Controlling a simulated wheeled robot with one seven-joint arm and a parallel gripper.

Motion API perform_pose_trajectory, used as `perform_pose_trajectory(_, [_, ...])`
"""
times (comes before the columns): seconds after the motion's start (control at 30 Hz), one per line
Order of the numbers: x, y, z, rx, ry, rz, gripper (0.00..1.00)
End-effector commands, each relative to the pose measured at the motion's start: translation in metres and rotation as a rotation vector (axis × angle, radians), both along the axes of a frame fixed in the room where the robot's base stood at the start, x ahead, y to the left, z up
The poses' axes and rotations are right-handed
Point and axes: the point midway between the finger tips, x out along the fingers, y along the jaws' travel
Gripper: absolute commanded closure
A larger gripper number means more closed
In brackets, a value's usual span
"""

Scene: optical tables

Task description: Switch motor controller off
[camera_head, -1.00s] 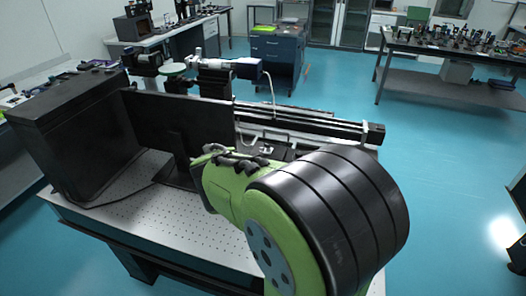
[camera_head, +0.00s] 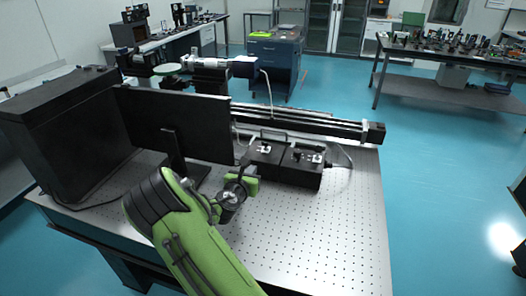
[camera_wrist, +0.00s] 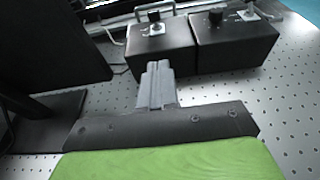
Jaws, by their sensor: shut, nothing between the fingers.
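Two black control boxes stand side by side on the optical table, a left box (camera_head: 258,169) and a right box (camera_head: 302,177), each with a knob or switch on a silvery plate on top. I cannot tell which is the motor controller, nor the switch positions. In the wrist view the left box (camera_wrist: 160,50) is just beyond my gripper (camera_wrist: 157,66), and the right box (camera_wrist: 235,45) is to its right. The gripper's grey fingers are shut and empty, overlapping the left box's front in the picture; contact is unclear. In the head view the fingertips are hidden.
A black monitor (camera_head: 180,125) stands left of the boxes, with a big black case (camera_head: 65,130) farther left. A long black rail (camera_head: 310,124) lies behind the boxes. The perforated table top (camera_head: 320,235) is clear in front and right.

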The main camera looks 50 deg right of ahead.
Motion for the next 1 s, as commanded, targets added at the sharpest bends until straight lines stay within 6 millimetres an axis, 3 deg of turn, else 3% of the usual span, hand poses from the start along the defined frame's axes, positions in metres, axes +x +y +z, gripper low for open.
perform_pose_trajectory(0.17, [0.005, -0.011, -0.003, 0.002, -0.004, -0.004, 1.00])
perform_pose_trajectory(0.57, [0.043, -0.086, -0.026, 0.003, -0.004, -0.004, 1.00])
perform_pose_trajectory(0.7, [0.053, -0.105, -0.013, 0.002, -0.006, -0.003, 1.00])
perform_pose_trajectory(1.0, [0.060, -0.117, -0.006, 0.005, -0.001, -0.002, 1.00])
